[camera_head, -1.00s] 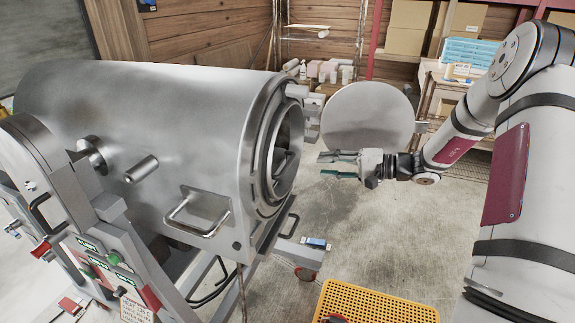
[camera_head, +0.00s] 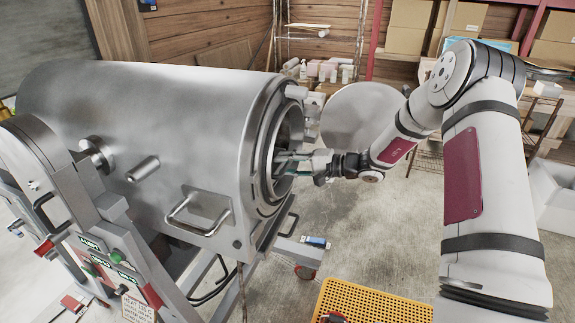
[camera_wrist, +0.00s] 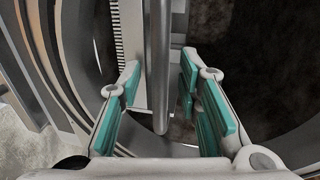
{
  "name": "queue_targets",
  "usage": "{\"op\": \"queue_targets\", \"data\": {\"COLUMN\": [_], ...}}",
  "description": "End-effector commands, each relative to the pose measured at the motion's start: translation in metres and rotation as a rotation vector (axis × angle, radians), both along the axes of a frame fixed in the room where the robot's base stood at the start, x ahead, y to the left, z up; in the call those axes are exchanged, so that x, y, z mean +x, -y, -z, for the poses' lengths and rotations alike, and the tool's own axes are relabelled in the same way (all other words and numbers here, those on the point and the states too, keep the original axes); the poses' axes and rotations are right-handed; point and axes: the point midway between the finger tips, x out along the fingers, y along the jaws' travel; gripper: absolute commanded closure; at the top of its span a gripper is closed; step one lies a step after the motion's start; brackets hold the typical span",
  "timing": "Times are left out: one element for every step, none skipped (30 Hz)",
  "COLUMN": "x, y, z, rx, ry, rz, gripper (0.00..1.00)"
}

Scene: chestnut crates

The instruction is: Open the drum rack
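The large steel drum (camera_head: 150,140) lies on its side at the left in the head view, its round mouth facing right. The round door (camera_head: 355,112) stands swung open behind my gripper. My gripper (camera_head: 284,163) reaches into the mouth. In the wrist view my gripper (camera_wrist: 160,85) is open, with teal pads on both sides of a grey metal bar (camera_wrist: 160,50). The bar appears between the fingers with gaps either side; contact is not visible. A toothed strip (camera_wrist: 118,35) runs behind it. Which of these parts belong to the rack is hard to tell.
The drum's rim (camera_wrist: 70,50) curves close by my gripper's left finger. A yellow perforated crate (camera_head: 375,303) stands on the floor in front. Shelves with boxes (camera_head: 408,28) stand at the back. Open floor lies right of the drum.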

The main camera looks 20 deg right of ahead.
Motion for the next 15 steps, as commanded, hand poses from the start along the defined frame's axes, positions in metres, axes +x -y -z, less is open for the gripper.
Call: {"op": "queue_targets", "data": {"x": [0.0,0.0,0.0,0.0,-0.0002,-0.0001,-0.0001,-0.0002,-0.0001,-0.0001,-0.0002,-0.0002,-0.0002,-0.0004,-0.0006], "y": [0.0001,0.0001,0.0002,0.0002,0.0002,0.0003,0.0004,0.0003,0.0004,0.0004,0.0003,0.0005,0.0005,0.0005,0.001], "z": [0.0,0.0,0.0,0.0,-0.0002,-0.0002,-0.0002,-0.0002,-0.0001,-0.0001,-0.0001,-0.0001,-0.0001,0.0,-0.0001], "rx": [0.0,0.0,0.0,0.0,0.0,0.0,0.0,0.0,0.0,0.0,0.0,0.0,0.0,0.0,0.0], "ry": [0.0,0.0,0.0,0.0,0.0,0.0,0.0,0.0,0.0,0.0,0.0,0.0,0.0,0.0,0.0], "rz": [0.0,0.0,0.0,0.0,0.0,0.0,0.0,0.0,0.0,0.0,0.0,0.0,0.0,0.0,0.0], "gripper": [0.69,0.69,0.71,0.78,0.84,0.94,1.0,1.0,1.0,1.0,1.0,1.0,1.0,1.0,1.0]}}
